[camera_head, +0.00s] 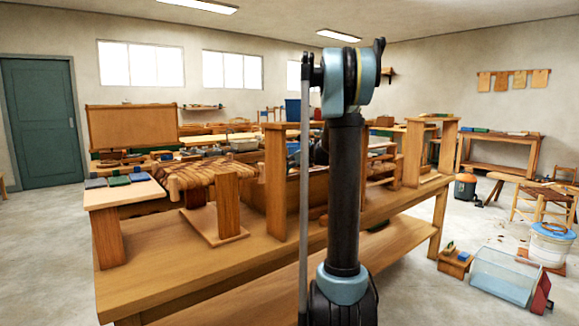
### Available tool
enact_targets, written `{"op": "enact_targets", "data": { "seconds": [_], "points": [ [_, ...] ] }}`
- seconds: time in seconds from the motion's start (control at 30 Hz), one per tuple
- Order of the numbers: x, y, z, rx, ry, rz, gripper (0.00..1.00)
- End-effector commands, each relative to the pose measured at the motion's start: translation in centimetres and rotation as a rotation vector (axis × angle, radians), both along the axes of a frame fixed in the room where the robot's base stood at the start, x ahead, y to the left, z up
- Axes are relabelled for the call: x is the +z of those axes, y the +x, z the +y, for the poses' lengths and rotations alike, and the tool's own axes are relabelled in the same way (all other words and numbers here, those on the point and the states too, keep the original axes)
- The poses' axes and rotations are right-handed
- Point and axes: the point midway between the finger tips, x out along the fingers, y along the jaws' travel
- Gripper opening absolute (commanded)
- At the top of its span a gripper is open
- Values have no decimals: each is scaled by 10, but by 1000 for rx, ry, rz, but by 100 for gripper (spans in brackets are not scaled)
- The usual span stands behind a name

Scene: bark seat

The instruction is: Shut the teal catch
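I cannot make out a teal catch in the head view. My arm (345,190) stands upright in the middle of the picture, with a light blue joint at the top. It hides part of the workbench (190,262) and what lies behind it. My gripper's fingers do not show clearly; dark parts beside the arm may belong to my arm.
A woven bark seat (190,178) stands on the bench at left, beside wooden uprights (276,185). A clear bin (503,277) and a white bucket (551,243) stand on the floor at right. A dark green door (43,122) is at far left. Floor between the benches looks open.

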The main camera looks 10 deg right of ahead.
Motion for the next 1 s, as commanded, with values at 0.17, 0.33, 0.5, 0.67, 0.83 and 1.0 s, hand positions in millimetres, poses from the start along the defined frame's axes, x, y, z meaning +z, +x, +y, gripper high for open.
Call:
{"op": "enact_targets", "data": {
  "seconds": [0.17, 0.33, 0.5, 0.67, 0.83, 1.0],
  "points": [
    [-2, 4, 4, 1, 0, 0, 43],
    [-2, 4, 4, 1, 0, 0, 43],
    [-2, 4, 4, 1, 0, 0, 12],
    [-2, 4, 4, 1, 0, 0, 0],
    [-1, 6, 6, 4, -15, 25, 0],
    [0, 10, 8, 4, -47, 80, 0]
  ]
}}
